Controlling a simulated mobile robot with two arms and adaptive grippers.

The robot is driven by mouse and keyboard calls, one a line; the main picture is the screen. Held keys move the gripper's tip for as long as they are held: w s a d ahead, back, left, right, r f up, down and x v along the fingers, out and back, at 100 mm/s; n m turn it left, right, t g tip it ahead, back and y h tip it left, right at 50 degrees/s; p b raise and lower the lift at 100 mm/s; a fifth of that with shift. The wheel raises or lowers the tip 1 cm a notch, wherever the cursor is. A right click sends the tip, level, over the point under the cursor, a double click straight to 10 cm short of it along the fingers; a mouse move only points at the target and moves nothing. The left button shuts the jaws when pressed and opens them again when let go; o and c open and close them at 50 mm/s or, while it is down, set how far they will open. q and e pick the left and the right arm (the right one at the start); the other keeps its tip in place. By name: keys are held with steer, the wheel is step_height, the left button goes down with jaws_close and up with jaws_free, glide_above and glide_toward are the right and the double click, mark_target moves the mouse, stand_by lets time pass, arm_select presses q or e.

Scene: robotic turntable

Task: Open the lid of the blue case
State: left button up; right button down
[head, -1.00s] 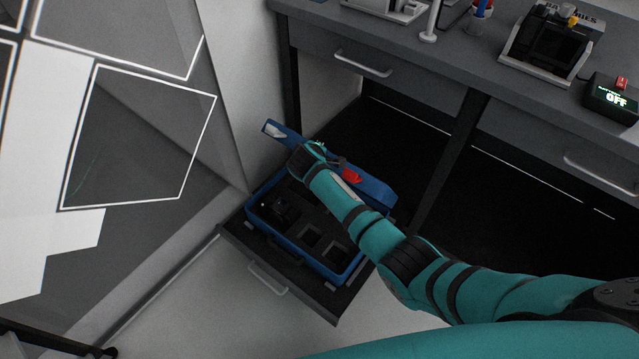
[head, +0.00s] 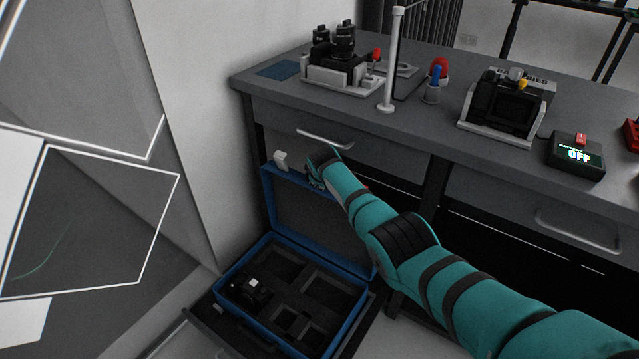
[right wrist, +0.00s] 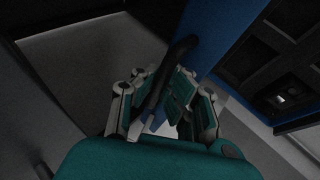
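The dark foam base shows compartments, and a small black device (head: 247,289) lies in the left one. My right gripper (head: 318,170) is at the lid's top edge. In the right wrist view, a black handle (right wrist: 176,62) passes between the fingers of my right gripper (right wrist: 164,92), which appear closed around it. The blue lid edge (right wrist: 222,38) is beside them. My left gripper is not in view.
The desk (head: 270,93) overhangs behind the lid, with a drawer handle (head: 325,139) close to my right gripper. A wall is left of the case.

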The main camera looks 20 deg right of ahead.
steer(key=shift+w+a+r, duration=0.1)
steer(key=shift+w+r, duration=0.1)
steer(key=shift+r, duration=0.1)
steer(key=c, duration=1.6)
jaws_free()
steer(key=shift+c, duration=0.2)
steer(key=shift+s, duration=0.1)
steer(key=shift+s+f, duration=0.1)
steer(key=shift+f, duration=0.05)
steer(key=v, duration=1.2)
